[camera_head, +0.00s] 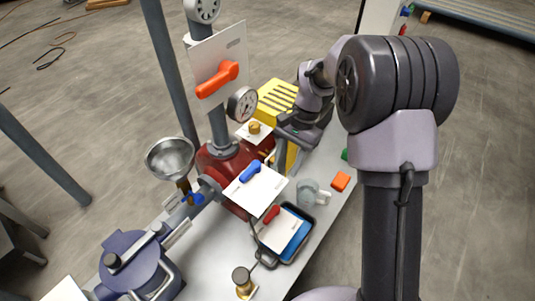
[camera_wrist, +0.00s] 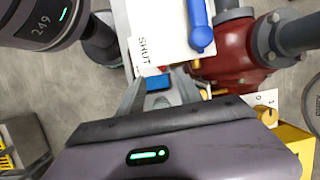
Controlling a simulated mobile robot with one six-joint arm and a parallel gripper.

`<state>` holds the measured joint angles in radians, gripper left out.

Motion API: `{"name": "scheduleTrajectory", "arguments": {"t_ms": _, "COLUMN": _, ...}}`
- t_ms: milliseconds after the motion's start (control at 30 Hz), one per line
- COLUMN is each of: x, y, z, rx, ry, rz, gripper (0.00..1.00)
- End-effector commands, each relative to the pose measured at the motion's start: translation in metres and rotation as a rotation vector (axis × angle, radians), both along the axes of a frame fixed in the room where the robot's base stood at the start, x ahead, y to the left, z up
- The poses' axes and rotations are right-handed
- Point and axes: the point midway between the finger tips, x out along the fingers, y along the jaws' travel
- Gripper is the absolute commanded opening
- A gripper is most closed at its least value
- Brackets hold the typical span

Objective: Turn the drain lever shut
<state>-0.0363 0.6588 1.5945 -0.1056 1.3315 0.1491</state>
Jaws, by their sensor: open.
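A blue lever (camera_head: 249,172) lies on a white plate (camera_head: 240,190) in front of the red pump body. In the wrist view the blue lever (camera_wrist: 201,28) is at the top, beside a label reading "SHUT" (camera_wrist: 145,48). No readable label marks which is the drain lever. My gripper (camera_wrist: 160,88) is open, short of the blue lever and apart from it; its fingertips are partly hidden in the head view.
The red pump body (camera_wrist: 232,55) and its grey pipes stand close to the gripper. A gauge (camera_head: 242,104), a yellow slotted box (camera_head: 276,98), a clear mug (camera_head: 308,193) and an orange block (camera_head: 341,181) are nearby. A steel funnel (camera_head: 170,158) stands left.

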Motion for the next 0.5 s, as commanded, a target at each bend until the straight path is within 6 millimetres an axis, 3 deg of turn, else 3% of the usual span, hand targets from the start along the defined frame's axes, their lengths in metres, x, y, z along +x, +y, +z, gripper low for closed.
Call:
{"name": "scheduleTrajectory", "arguments": {"t_ms": 33, "x": 0.004, "y": 0.002, "z": -0.019, "rx": 0.0, "ry": 0.038, "rz": -0.007, "gripper": 0.42}}
{"name": "scheduleTrajectory", "arguments": {"t_ms": 100, "x": 0.007, "y": 0.004, "z": -0.037, "rx": -0.001, "ry": 0.072, "rz": -0.017, "gripper": 0.42}}
{"name": "scheduleTrajectory", "arguments": {"t_ms": 200, "x": 0.006, "y": 0.006, "z": -0.052, "rx": -0.001, "ry": 0.09, "rz": -0.02, "gripper": 0.42}}
{"name": "scheduleTrajectory", "arguments": {"t_ms": 267, "x": 0.003, "y": 0.008, "z": -0.062, "rx": -0.002, "ry": 0.089, "rz": -0.019, "gripper": 0.42}}
{"name": "scheduleTrajectory", "arguments": {"t_ms": 500, "x": -0.019, "y": 0.024, "z": -0.13, "rx": -0.001, "ry": 0.09, "rz": -0.018, "gripper": 0.42}}
